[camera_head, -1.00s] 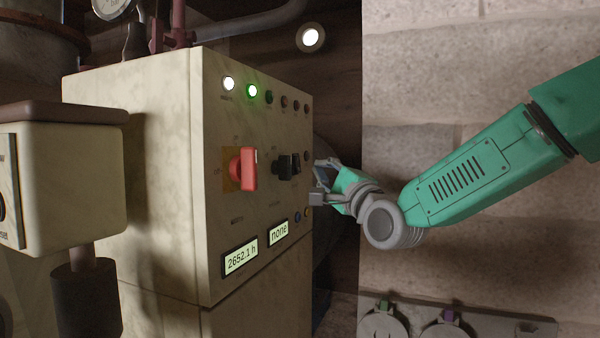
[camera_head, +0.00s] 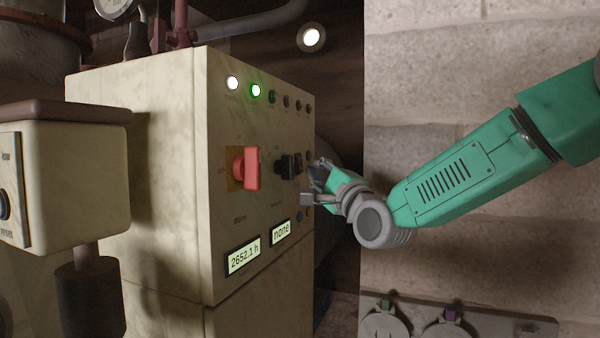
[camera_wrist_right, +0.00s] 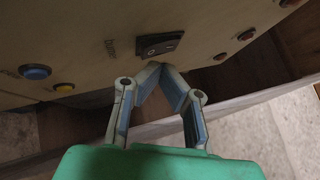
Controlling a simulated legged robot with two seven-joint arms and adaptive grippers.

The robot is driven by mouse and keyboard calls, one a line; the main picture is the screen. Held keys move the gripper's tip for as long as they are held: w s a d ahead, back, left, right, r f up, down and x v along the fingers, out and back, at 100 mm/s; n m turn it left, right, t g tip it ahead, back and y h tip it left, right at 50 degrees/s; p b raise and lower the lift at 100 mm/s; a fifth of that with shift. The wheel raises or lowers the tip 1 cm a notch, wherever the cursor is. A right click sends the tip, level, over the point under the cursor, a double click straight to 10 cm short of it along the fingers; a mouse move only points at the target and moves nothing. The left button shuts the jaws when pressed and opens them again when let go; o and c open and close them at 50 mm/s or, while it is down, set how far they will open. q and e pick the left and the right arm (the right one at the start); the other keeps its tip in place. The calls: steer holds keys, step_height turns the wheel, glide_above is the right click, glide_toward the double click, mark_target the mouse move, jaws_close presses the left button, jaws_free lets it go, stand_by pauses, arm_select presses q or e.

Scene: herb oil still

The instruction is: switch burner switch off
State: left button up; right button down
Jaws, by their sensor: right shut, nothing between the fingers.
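The burner switch (camera_wrist_right: 158,43) is a black rocker with small light marks, set in the cream panel beside the label "burner" in the right wrist view. Which side is pressed in is unclear. My right gripper (camera_wrist_right: 160,70) is shut and empty, its fingertips meeting just below the rocker in that view. They are very close to it; I cannot tell whether they touch. In the head view the right gripper (camera_head: 311,184) is at the panel's right edge, below a small dark patch that may be this switch. My left gripper is not in view.
The cream control cabinet (camera_head: 145,170) carries a red rotary switch (camera_head: 246,168), a black knob (camera_head: 288,166), lamps and two displays. In the right wrist view a blue button (camera_wrist_right: 36,72) and an orange one (camera_wrist_right: 64,88) lie left of the switch. A cream box (camera_head: 70,180) stands at left.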

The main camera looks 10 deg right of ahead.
steer(key=shift+a, duration=0.1)
steer(key=shift+d, duration=0.5)
steer(key=shift+w+a, duration=0.15)
steer(key=shift+a, duration=0.8)
steer(key=shift+d, duration=0.35)
steer(key=shift+s+d, duration=0.25)
steer(key=shift+d, duration=0.05)
steer(key=shift+d+r, duration=0.1)
